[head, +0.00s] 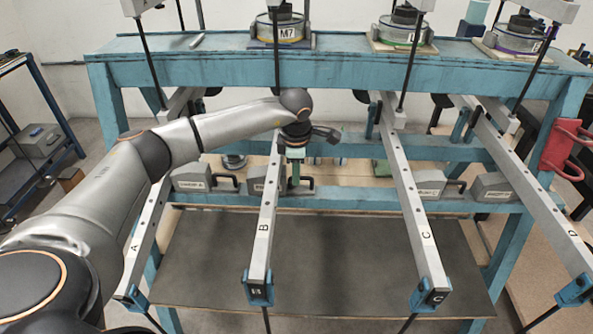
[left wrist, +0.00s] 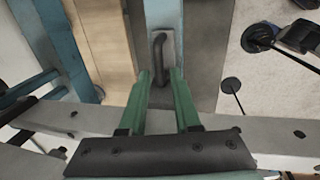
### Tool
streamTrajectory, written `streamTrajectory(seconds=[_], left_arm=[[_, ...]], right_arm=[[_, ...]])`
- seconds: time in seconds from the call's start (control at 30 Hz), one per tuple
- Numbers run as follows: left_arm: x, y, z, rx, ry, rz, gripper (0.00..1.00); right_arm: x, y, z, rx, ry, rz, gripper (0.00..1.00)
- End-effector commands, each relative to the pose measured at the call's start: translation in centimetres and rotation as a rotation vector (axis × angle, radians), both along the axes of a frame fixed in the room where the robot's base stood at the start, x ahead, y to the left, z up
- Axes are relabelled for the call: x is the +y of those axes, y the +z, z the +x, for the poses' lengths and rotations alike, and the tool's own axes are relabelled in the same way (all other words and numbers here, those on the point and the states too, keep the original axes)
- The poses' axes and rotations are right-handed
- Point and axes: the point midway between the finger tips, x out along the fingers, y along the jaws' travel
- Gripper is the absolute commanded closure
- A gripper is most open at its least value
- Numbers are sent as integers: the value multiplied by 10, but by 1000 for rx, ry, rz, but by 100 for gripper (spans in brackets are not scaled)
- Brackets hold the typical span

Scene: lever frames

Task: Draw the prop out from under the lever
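Four long grey levers marked A, B (head: 264,225), C (head: 413,205) and D run forward from the blue frame. Grey block-shaped props with black handles sit on the frame's lower rail near them. The prop (head: 257,184) by lever B is partly hidden by that lever. Its handle (head: 307,184) sticks out on the right. My left gripper (head: 295,180) points down just right of lever B, near this handle. In the left wrist view its green fingers (left wrist: 161,75) are apart, with the black handle (left wrist: 158,50) ahead of the gap. Contact is not clear. My right gripper is out of view.
Other props stand near lever A (head: 190,179), lever C (head: 430,184) and lever D (head: 494,187). Weights (head: 282,27) rest on the blue top beam (head: 330,70). Thin dark rods hang near the levers. A dark panel (head: 340,260) lies below the levers.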

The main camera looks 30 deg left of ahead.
Motion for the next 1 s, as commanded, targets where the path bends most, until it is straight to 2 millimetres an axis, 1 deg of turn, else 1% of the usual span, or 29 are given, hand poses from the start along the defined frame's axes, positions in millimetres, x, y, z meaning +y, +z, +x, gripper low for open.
streamTrajectory(seconds=[0.03, 0.2, 0.27, 1.0], left_arm=[[0, 0, 0, 0, 0, 0, 76], [0, 0, 0, 0, 0, 0, 95], [0, 0, 0, 0, 0, 0, 100], [0, 1, 0, -1, 0, -1, 100]], right_arm=[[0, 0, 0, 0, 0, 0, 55], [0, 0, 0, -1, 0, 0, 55], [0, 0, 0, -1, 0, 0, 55], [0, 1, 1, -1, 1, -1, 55]])
